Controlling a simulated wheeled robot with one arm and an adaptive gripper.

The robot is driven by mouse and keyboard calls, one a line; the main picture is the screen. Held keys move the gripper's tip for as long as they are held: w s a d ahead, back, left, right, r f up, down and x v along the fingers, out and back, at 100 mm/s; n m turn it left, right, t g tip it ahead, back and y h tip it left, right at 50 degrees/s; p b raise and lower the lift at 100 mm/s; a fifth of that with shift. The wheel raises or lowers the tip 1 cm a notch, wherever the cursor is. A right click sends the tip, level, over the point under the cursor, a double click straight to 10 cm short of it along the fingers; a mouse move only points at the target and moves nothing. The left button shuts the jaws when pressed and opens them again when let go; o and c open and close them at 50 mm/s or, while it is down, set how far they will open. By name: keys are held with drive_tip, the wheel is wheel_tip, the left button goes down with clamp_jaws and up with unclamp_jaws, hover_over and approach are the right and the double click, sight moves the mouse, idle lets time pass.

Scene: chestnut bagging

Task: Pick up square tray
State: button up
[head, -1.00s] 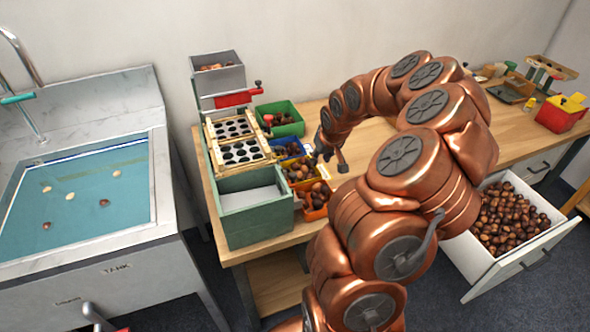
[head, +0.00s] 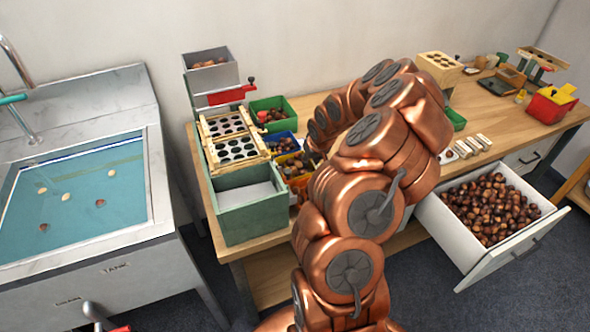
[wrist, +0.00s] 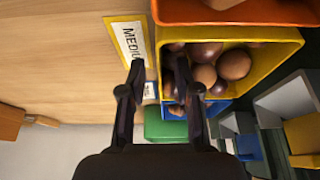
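A square-looking yellow bin (wrist: 275,62) holds brown chestnuts (wrist: 234,65) in the wrist view. A label reading "MEDIU…" (wrist: 131,43) lies on the wood by its left side. My gripper (wrist: 157,66) is open, with its fingers apart. In the picture one finger is over the label and the other overlaps the bin's inside, with the bin's left wall between them. I cannot tell whether they touch it. In the head view my arm hides the gripper and part of this bin. A dark flat tray (head: 493,87) lies far off at the right of the bench.
An orange bin (wrist: 240,12) adjoins the yellow one; a blue bin (head: 281,137) and green bin (head: 272,105) stand behind. The green box (head: 250,222) and holed grader (head: 237,150) are to the left. An open chestnut drawer (head: 460,240) juts out at right.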

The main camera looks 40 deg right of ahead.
drive_tip(key=shift+x, duration=0.85)
drive_tip(key=shift+f, duration=0.1)
clamp_jaws()
idle(0.5)
